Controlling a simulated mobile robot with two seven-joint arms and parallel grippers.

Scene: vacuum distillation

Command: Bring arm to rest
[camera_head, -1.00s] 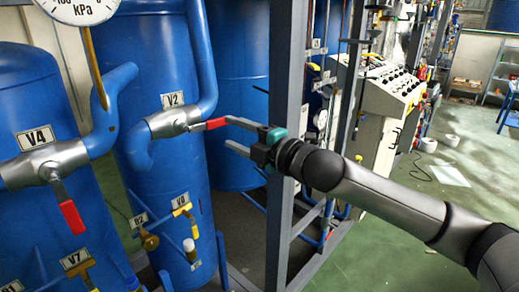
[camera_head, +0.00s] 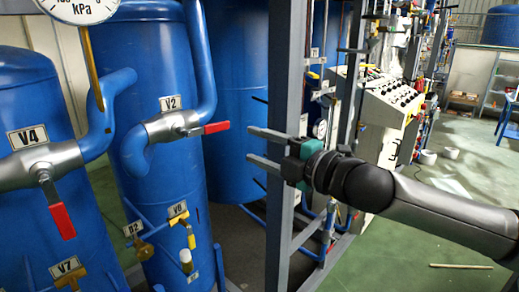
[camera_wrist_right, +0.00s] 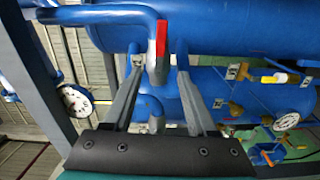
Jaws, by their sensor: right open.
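My right gripper (camera_head: 257,148) is open and empty in the head view, its two fingers pointing left in front of a grey frame post. It stands to the right of valve V2 (camera_head: 172,125), apart from its red handle (camera_head: 216,128). The handle lies about level, pointing right. In the right wrist view the red handle (camera_wrist_right: 161,38) shows beyond the two spread fingers (camera_wrist_right: 153,75), with nothing between them. My right arm comes in from the right. My left gripper is not in view.
Grey frame posts (camera_head: 283,100) stand right by the gripper. Blue tanks (camera_head: 160,60) fill the left, with valve V4 (camera_head: 40,165) and its red handle hanging down. A control panel (camera_head: 390,100) is behind the arm. Green floor (camera_head: 400,255) is open at lower right.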

